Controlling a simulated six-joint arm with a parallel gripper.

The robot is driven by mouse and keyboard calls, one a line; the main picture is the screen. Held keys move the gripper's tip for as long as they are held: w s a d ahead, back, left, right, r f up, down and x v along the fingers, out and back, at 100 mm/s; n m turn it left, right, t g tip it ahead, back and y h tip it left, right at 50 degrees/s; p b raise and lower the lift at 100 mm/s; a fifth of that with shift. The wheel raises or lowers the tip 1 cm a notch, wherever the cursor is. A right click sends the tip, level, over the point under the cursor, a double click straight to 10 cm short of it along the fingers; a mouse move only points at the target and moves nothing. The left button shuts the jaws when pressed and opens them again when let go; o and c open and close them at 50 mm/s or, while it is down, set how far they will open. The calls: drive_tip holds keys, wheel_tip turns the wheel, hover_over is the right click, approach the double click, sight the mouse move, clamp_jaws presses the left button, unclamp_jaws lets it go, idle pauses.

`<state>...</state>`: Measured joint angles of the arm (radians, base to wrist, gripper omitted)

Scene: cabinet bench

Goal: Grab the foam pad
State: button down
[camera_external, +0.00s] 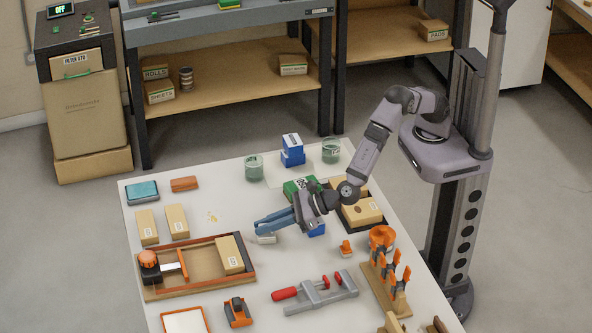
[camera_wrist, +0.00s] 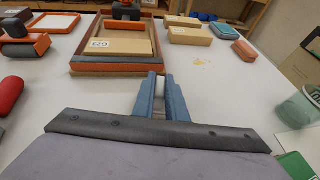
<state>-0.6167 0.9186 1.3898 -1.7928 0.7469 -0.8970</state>
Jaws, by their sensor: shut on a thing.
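My gripper (camera_external: 262,224) is low over the middle of the white table, its blue fingers pointing left. In the wrist view the fingers (camera_wrist: 161,88) are close together with a narrow pale piece between them. A small pale grey-white block (camera_external: 266,239), which I take to be the foam pad, shows just under the fingers in the external view. The fingers hide most of it. I cannot tell whether it is clear of the tabletop.
A wooden tray (camera_external: 200,287) with an orange clamp and a tan block lies at front left. Tan blocks (camera_external: 177,221) stand behind it. A red-handled clamp (camera_external: 316,293) lies in front. Bare table lies left of the gripper.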

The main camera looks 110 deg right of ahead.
wheel_tip(320, 180, up, 10)
idle(0.6)
